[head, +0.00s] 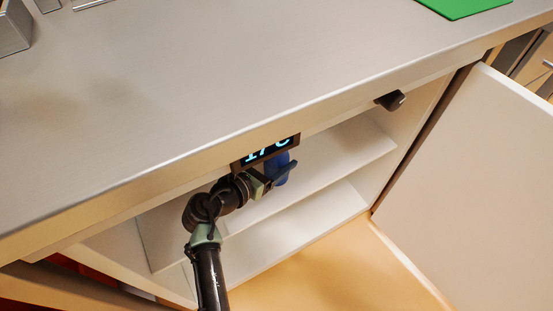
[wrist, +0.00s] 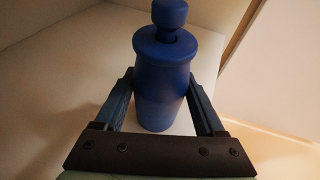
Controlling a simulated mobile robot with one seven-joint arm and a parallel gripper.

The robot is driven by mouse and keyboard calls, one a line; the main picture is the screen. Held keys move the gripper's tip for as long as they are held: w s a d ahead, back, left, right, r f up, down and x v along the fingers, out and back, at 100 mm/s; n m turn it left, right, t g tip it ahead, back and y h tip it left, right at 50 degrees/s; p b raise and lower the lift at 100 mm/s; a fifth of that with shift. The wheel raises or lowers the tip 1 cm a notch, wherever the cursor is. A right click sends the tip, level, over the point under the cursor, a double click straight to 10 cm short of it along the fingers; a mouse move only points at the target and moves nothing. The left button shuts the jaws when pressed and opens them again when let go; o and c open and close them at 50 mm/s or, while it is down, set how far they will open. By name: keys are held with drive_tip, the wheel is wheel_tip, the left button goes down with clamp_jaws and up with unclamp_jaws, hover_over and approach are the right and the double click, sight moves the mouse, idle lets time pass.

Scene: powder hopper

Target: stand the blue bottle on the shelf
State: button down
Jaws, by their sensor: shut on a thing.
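The blue bottle (wrist: 162,85) is upright between the two fingers of my gripper (wrist: 160,100) in the wrist view. The fingers close on its sides. A white shelf surface (wrist: 75,90) shows under and behind the bottle; I cannot tell whether the base touches it. In the head view my arm reaches into the open cabinet, and the bottle (head: 280,168) shows in my gripper (head: 277,176) over the upper shelf (head: 350,150). The bottle's top is hidden there by the display and counter edge.
The display (head: 266,150) hangs at the counter's front edge, right above my wrist. A black knob (head: 390,100) sits to its right. The open cabinet door (head: 475,190) stands on the right. The upper shelf is clear right of the bottle. A lower white level (head: 310,235) lies below.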

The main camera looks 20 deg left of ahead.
unclamp_jaws()
drive_tip(key=shift+f, duration=0.15)
drive_tip(key=shift+r, duration=0.2)
drive_tip(key=p+v, duration=0.5)
drive_tip(key=v, duration=0.7)
